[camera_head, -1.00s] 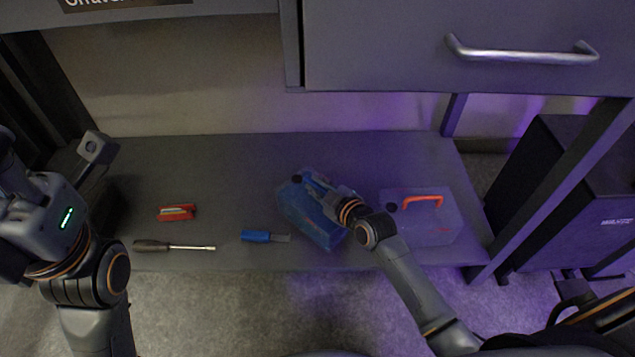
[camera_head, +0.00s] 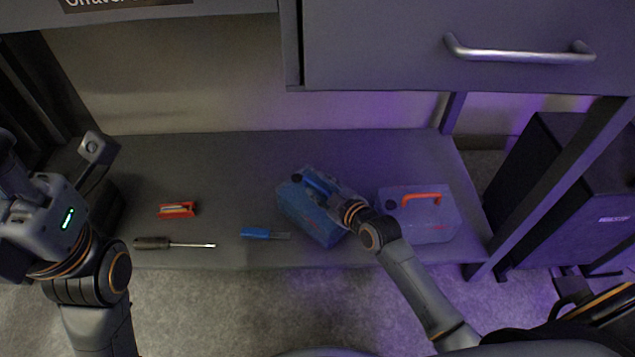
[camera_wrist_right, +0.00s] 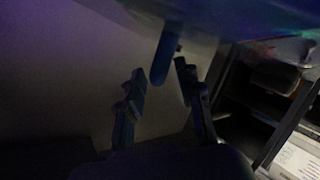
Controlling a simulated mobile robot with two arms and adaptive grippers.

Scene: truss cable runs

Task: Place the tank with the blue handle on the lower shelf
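The tank with the blue handle (camera_head: 318,224) is a translucent blue box on the lower shelf (camera_head: 225,160), right of the shelf's middle and turned at an angle. My right gripper (camera_head: 328,190) is over its top at the blue handle (camera_head: 316,182). In the right wrist view the fingers (camera_wrist_right: 160,82) are apart, with the handle (camera_wrist_right: 168,55) near the gap between their tips and not clamped. The tank's underside is hidden. Part of my left gripper (camera_head: 12,160) shows at the left edge; its fingers cannot be made out.
A clear tank with an orange handle (camera_head: 420,220) stands close on the right. A red tool (camera_head: 177,210), a screwdriver (camera_head: 175,244) and a blue-handled tool (camera_head: 262,234) lie on the left. A drawer (camera_head: 450,75) overhangs above. The shelf behind the tanks is clear.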

